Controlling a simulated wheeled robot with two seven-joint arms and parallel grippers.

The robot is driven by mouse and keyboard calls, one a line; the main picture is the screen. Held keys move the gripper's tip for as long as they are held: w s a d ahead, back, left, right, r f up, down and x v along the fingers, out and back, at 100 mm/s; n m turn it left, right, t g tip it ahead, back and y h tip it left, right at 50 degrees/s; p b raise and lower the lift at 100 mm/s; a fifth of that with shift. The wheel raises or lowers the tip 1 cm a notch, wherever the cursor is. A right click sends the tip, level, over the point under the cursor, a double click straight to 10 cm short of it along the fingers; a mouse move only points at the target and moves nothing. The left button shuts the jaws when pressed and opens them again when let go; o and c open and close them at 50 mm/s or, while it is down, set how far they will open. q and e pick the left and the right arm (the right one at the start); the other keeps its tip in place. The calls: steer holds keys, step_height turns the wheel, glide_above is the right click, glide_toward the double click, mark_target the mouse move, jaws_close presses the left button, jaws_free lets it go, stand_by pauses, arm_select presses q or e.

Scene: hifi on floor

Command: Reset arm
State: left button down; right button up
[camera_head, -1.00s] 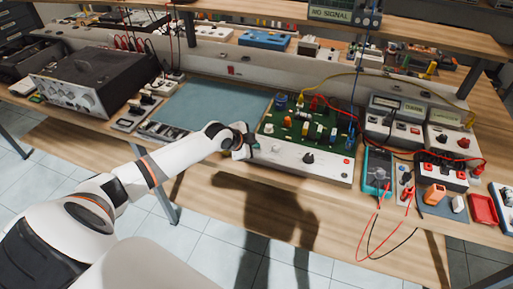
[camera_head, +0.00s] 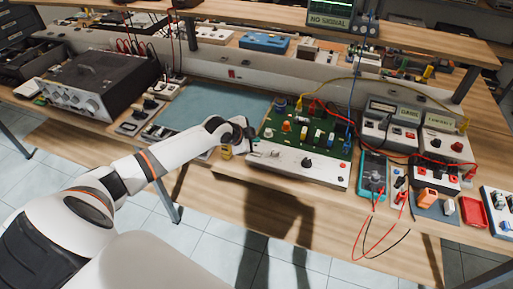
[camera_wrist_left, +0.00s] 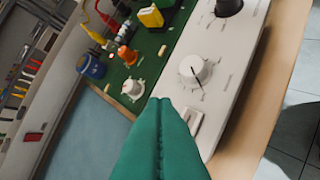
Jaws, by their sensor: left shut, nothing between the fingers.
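My left arm comes in from the left in the head view, and its gripper (camera_head: 250,138) is at the left end of the hifi circuit board unit. In the left wrist view the green fingers (camera_wrist_left: 160,105) are pressed together with nothing between them, in front of a switch on the white panel. The unit has a green circuit board (camera_head: 295,128) behind a white front panel (camera_head: 300,165). The panel carries a white knob (camera_wrist_left: 194,70) and a black knob (camera_wrist_left: 229,6). I cannot tell whether the fingertips touch the panel. My right gripper is not in view.
A blue-green mat (camera_head: 218,105) lies left of the unit. A black amplifier box (camera_head: 90,80) stands further left. A teal multimeter (camera_head: 373,175) with red and black leads is to the right. Bare wood (camera_head: 235,190) runs along the front edge.

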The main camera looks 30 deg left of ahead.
arm_select(q)
steer(key=shift+r+p, duration=0.45)
steer(key=shift+r, duration=0.45)
